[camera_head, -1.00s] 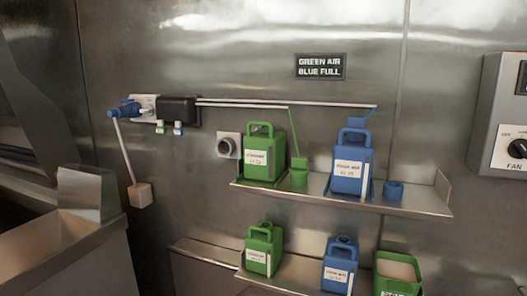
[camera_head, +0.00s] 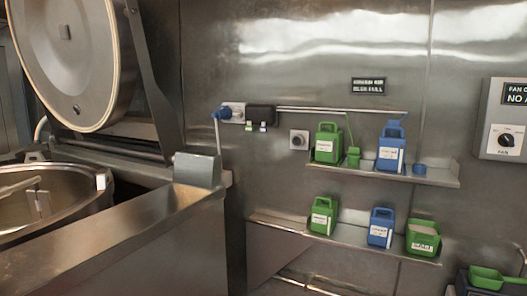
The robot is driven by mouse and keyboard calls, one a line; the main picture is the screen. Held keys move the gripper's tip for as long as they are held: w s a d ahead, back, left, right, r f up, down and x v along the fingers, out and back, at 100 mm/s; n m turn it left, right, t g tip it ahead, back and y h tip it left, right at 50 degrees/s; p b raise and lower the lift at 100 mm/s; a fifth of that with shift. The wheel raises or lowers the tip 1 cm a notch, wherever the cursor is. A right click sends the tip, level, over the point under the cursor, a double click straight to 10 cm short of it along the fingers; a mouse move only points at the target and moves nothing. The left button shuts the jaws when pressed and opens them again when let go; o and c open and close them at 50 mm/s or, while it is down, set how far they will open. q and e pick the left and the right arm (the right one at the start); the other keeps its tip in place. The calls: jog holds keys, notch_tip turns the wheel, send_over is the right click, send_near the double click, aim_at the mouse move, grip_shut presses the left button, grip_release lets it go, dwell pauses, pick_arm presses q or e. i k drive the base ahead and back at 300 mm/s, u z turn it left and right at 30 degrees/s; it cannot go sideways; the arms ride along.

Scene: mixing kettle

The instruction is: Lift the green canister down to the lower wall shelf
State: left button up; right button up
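A green canister (camera_head: 327,143) with a white label stands upright at the left of the upper wall shelf (camera_head: 437,173). A second green canister (camera_head: 321,215) stands at the left of the lower wall shelf (camera_head: 349,238). A blue canister (camera_head: 390,150) stands on the upper shelf. Another blue canister (camera_head: 381,227) stands on the lower shelf, between the second green canister and an open green container (camera_head: 423,238). Neither of my grippers shows in the head view.
A large steel kettle (camera_head: 40,195) with its round lid (camera_head: 70,60) raised is at the left. A steel counter wall (camera_head: 130,245) stands in front of it. A fan control box (camera_head: 504,120) is on the right wall. A green scoop (camera_head: 490,278) lies at the lower right.

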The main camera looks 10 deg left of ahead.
aim_at(328, 141)
jog(key=u, duration=0.5)
jog(key=i, duration=1.7)
jog(key=z, duration=0.85)
